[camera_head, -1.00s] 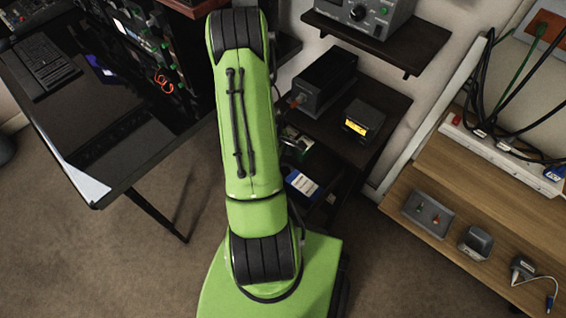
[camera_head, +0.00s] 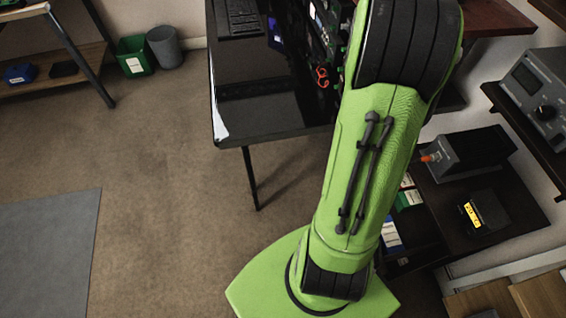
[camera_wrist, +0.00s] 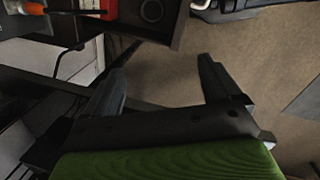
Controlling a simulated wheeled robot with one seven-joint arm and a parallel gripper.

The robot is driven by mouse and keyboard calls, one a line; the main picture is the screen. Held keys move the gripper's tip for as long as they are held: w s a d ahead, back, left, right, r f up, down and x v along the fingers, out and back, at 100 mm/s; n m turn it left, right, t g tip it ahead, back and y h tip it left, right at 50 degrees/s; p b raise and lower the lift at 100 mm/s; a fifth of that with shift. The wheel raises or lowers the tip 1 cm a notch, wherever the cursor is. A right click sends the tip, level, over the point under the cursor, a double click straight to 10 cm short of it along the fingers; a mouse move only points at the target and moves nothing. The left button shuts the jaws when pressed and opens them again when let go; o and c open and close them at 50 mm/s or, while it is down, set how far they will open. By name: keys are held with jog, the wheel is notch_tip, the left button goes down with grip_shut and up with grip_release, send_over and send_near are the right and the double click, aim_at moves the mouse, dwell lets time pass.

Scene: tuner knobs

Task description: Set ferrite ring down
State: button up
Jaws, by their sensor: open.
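My gripper (camera_wrist: 162,80) is open and empty in the wrist view, its two dark fingers spread apart over bare carpet. A dark round, ring-like thing (camera_wrist: 151,11) lies at the top of the wrist view, on a dark shelf or tray (camera_wrist: 130,30) beyond the fingertips. It may be the ferrite ring, but I cannot tell for sure. No ferrite ring can be made out in the head view. There my green arm covers the middle right, and my gripper is hidden.
A black desk (camera_head: 270,115) with a keyboard (camera_head: 238,18) stands behind my arm. A dark shelf unit (camera_head: 440,200) with a grey box and a yellow-lit device (camera_head: 483,213) is at the right. Bins (camera_head: 165,47) stand at the far wall. Carpet is free at left.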

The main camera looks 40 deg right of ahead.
jog(key=w+a+r+t, duration=0.2)
jog(key=a+r, duration=0.4)
jog(key=a, duration=0.1)
jog(key=w+a+r+t, duration=0.1)
jog(key=w+a+r, duration=0.2)
jog(key=a+r, duration=0.3)
jog(key=s+a+r+t, duration=0.1)
jog(key=s+a+r, duration=0.1)
jog(key=a, duration=0.4)
jog(key=s+a+r+t+y, duration=0.1)
jog(key=s+a+r+t, duration=0.1)
jog(key=s+a, duration=0.2)
jog(key=a, duration=0.3)
jog(key=shift+r+t, duration=0.3)
jog(key=shift+r, duration=0.1)
